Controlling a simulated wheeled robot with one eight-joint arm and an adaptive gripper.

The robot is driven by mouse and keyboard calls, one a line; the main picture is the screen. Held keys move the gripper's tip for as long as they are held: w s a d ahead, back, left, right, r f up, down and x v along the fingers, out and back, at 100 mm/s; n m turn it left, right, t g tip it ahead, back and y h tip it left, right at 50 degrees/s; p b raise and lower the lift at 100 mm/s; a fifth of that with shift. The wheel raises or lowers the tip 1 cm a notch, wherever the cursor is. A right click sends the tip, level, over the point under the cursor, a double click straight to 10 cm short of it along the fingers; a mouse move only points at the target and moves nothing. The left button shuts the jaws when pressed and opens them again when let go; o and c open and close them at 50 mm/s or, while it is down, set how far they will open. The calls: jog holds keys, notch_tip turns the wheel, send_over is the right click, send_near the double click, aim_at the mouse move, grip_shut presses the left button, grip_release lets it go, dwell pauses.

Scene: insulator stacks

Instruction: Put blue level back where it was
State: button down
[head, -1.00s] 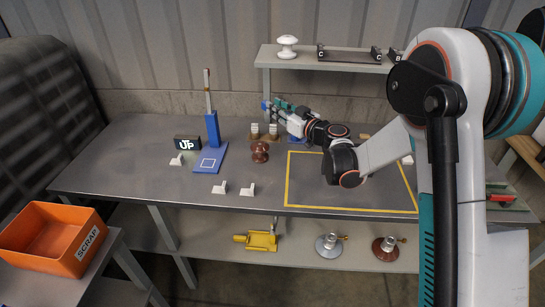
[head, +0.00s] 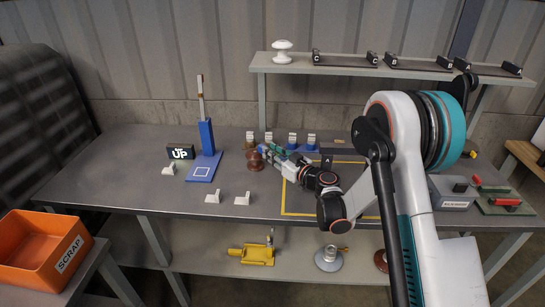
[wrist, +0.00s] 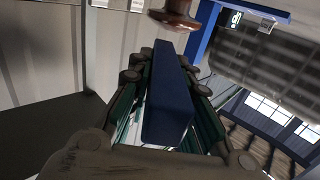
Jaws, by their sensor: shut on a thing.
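My gripper (head: 272,152) is shut on the blue level, a dark blue bar (wrist: 172,95) lying lengthwise between the fingers in the wrist view. In the head view the level is small and mostly hidden by the fingers. My gripper is low over the middle of the grey bench, close beside a brown insulator (head: 254,161). That insulator also shows at the top of the wrist view (wrist: 176,17). I cannot tell whether the level touches the bench or the insulator.
A blue stand with a tall post (head: 206,137) and an "UP" sign (head: 181,152) are to the left. Small blue-based holders (head: 292,141) stand behind my gripper. A yellow outline (head: 283,198) marks the bench to the right.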

jog(key=shift+f, duration=0.2)
jog(key=shift+f, duration=0.35)
jog(key=c, duration=1.5)
grip_release()
jog(key=shift+o, duration=0.2)
